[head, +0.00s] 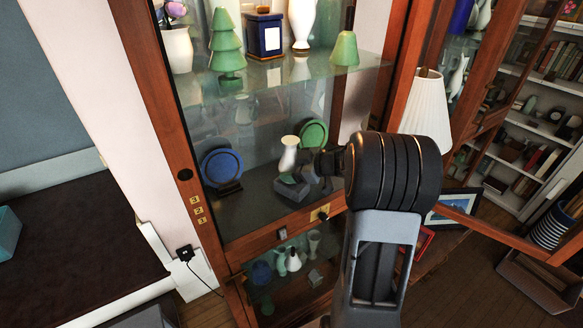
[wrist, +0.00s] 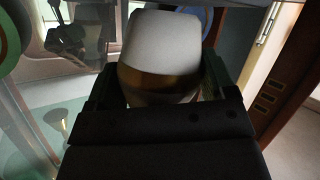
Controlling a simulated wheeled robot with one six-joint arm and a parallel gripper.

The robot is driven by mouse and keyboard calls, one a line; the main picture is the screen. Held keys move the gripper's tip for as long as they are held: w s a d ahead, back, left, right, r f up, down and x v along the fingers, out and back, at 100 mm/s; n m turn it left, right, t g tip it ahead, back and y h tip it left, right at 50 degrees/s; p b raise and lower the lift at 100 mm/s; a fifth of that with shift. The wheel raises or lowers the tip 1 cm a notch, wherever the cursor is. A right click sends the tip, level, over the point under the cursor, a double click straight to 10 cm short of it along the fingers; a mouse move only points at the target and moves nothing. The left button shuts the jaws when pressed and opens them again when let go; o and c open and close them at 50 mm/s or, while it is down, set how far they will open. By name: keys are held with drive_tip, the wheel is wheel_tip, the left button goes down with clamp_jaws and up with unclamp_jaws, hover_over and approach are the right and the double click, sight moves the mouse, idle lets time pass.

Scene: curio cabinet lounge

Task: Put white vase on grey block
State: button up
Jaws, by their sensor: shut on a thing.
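The white vase (head: 289,153) is upright on the middle glass shelf level of the cabinet, in the head view. My gripper (head: 302,166) reaches in from the right and is shut on it. In the wrist view the vase (wrist: 165,45), pale with a gold band, stands between the jaws of my gripper (wrist: 160,88). The grey block (head: 290,190) shows directly below the vase in the head view. My gripper partly hides the block's right side. I cannot tell whether the vase's base touches the block.
A blue plate (head: 222,166) on a stand is left of the block, and a green plate (head: 313,134) is behind. The upper shelf (head: 285,75) holds a green tree, a blue box and another white vase (head: 301,22). A pleated lamp (head: 427,108) stands right of the cabinet.

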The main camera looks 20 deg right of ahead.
drive_tip(key=shift+f, duration=0.25)
drive_tip(key=o, duration=1.1)
drive_tip(key=shift+f, duration=0.1)
drive_tip(key=shift+c, duration=0.2)
drive_tip(key=shift+r, duration=0.2)
drive_tip(key=shift+s+d+r, duration=0.1)
drive_tip(key=shift+s+d, duration=0.1)
drive_tip(key=v, duration=1.1)
drive_tip(key=shift+s, duration=0.25)
